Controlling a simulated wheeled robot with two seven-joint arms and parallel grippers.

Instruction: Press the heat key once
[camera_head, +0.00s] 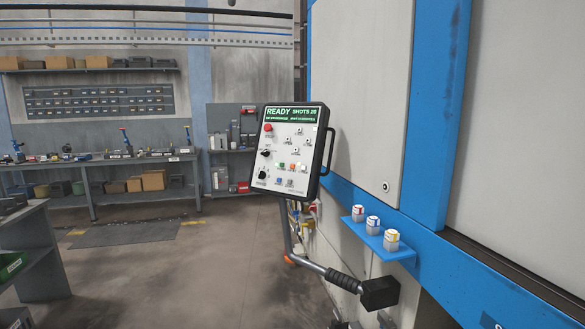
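The control panel (290,150) hangs in the middle of the view on a bent arm beside the machine. Its green screen (292,113) reads READY and SHOTS with a number that looks like 28. Below are a red button (268,127), black knobs, several small white keys and a row with green, orange and white keys (292,166). A blue key and a grey key sit at the bottom. The key labels are too small to read, so I cannot tell which is the heat key. Neither of my grippers is in view.
A blue shelf (378,240) on the machine holds white pots with coloured labels (373,223). A jointed arm with a black end block (380,292) sticks out below the panel. Workbenches (135,165) stand at the back left. The floor (180,275) in front is clear.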

